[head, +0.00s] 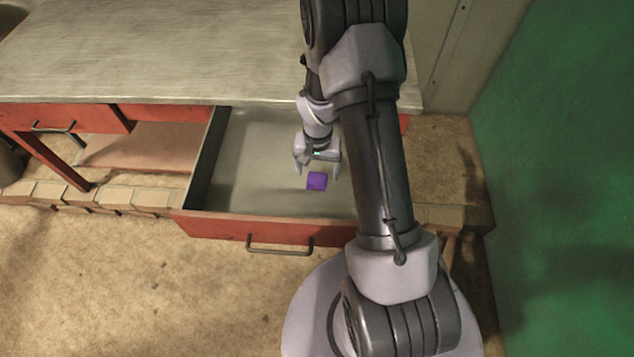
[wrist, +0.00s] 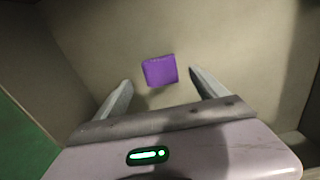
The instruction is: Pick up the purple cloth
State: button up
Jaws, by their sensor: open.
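The purple cloth (head: 317,181) is a small folded block lying on the floor of the open drawer (head: 262,212). It also shows in the wrist view (wrist: 160,70), just beyond and between my fingertips. My gripper (head: 317,170) is inside the drawer space, pointing down close to the cloth. In the wrist view its two fingers (wrist: 160,84) are spread wide with nothing between them. I cannot tell the exact height of the fingertips above the drawer floor.
The drawer has a red front with a metal handle (head: 280,247) and a dark left wall. A worktop (head: 180,50) overhangs behind it. A closed red drawer (head: 65,122) is at left. A green wall (head: 570,150) stands at right. The drawer floor around the cloth is bare.

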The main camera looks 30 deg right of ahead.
aim_at(317, 178)
notch_tip(317, 178, down, 4)
jog(key=shift+w+f+b, duration=0.1)
jog(key=shift+f+b, duration=0.05)
jog(key=shift+b, duration=0.65)
jog(key=shift+c, duration=0.6)
jog(key=c, duration=1.3)
notch_tip(317, 178, up, 10)
jog(key=p, duration=0.4)
jog(key=shift+r, duration=0.2)
